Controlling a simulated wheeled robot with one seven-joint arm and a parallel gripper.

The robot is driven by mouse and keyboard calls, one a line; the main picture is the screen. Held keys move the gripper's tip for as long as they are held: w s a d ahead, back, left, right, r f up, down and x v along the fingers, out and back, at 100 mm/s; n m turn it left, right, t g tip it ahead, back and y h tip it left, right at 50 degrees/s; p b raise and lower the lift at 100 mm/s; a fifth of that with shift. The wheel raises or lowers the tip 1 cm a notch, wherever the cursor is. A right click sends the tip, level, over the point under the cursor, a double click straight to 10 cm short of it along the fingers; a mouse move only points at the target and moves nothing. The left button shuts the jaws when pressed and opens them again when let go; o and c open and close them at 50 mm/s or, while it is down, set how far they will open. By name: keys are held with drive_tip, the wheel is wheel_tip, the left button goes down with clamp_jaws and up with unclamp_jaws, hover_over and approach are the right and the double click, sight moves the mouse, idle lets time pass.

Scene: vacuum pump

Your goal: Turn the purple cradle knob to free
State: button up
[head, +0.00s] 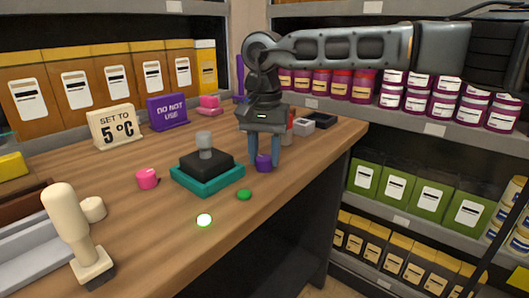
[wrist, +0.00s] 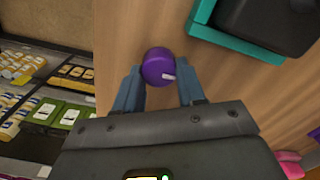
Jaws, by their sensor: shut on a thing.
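The purple knob (head: 263,162) stands on the wooden table beside the teal cradle base (head: 207,178), at its right. My gripper (head: 263,160) comes down from above with its two blue-grey fingers on either side of the knob. In the wrist view the round purple knob (wrist: 159,66) sits between the fingertips of my gripper (wrist: 160,80), which is shut on it. A pale pointer mark on the knob's top points to the right in the wrist view. The teal base (wrist: 235,45) with its black top (wrist: 265,22) shows at upper right there.
A cream stamp (head: 75,230) stands at front left. Signs reading "SET TO 5°C" (head: 116,127) and "DO NOT USE" (head: 167,112) stand behind.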

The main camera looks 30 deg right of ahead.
sight(264, 156)
drive_tip(key=o, duration=1.1)
drive_tip(key=shift+c, duration=0.2)
drive_tip(key=shift+r, duration=0.1)
wheel_tip(264, 156, up, 8)
drive_tip(key=shift+f, duration=0.2)
